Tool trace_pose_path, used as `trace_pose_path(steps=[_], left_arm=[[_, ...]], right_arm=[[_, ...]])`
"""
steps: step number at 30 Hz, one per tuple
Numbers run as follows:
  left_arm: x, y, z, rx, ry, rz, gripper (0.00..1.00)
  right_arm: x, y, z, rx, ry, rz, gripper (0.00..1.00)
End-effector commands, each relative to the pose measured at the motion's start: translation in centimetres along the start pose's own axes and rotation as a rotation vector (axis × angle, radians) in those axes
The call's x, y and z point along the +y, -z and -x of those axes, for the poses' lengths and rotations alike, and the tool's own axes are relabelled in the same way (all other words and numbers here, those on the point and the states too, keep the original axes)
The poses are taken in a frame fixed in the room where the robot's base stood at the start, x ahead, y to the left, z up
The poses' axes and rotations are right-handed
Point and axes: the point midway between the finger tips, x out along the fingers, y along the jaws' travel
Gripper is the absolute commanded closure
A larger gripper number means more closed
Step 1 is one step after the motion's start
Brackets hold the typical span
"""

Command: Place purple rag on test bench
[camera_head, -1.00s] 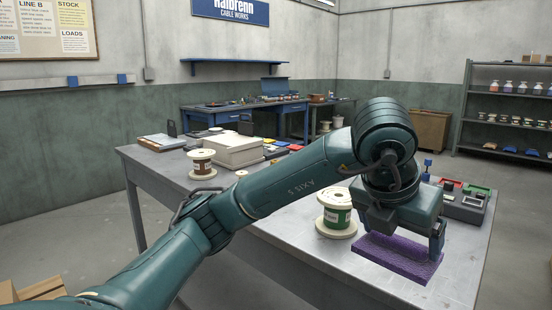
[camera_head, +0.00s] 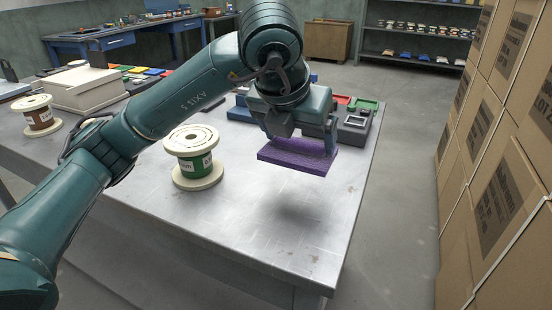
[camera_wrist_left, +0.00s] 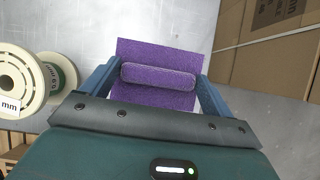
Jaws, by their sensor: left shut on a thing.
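The purple rag (camera_head: 298,158) is a flat folded slab held above the grey metal-topped table, with a shadow on the tabletop below it. My left gripper (camera_head: 302,138) is shut on it from above. In the left wrist view the rag (camera_wrist_left: 160,97) has a raised ridge pinched between the two blue fingers of the gripper (camera_wrist_left: 158,77). The grey table (camera_head: 245,225) is in front of me, and a blue bench (camera_head: 112,42) stands in the back left. No label shows which one is the test bench. My right gripper is not in view.
A green-wound spool (camera_head: 195,158) stands left of the rag, and a brown one (camera_head: 39,118) farther left. Stacked cartons (camera_head: 495,150) rise at the right. The table's front is clear.

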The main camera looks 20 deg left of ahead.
Motion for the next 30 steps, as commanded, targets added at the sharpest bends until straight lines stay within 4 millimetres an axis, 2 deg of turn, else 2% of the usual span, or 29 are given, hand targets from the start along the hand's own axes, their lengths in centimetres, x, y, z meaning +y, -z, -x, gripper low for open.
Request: trace_pose_path(steps=[1,3,11,16,27,28,30], left_arm=[[0.1,0.7,-1.2,0.003,-0.001,0.000,0.36],[0.0,1.3,-2.2,0.003,-0.001,0.000,0.36],[0.0,2.4,-4.1,0.001,0.000,0.000,0.36],[0.0,3.6,-6.3,0.002,-0.001,0.001,0.36],[0.0,3.9,-6.8,0.000,-0.001,0.001,0.36],[0.0,3.8,-6.7,0.000,-0.001,0.001,0.12],[0.0,3.8,-6.6,0.000,-0.001,0.001,0.06]], right_arm=[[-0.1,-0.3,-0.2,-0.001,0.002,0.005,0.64],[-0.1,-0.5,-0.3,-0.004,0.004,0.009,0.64],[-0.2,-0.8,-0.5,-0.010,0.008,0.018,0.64],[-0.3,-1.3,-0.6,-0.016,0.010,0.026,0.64],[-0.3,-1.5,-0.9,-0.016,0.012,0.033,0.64],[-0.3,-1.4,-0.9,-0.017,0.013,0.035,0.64],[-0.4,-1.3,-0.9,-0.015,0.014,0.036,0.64]])
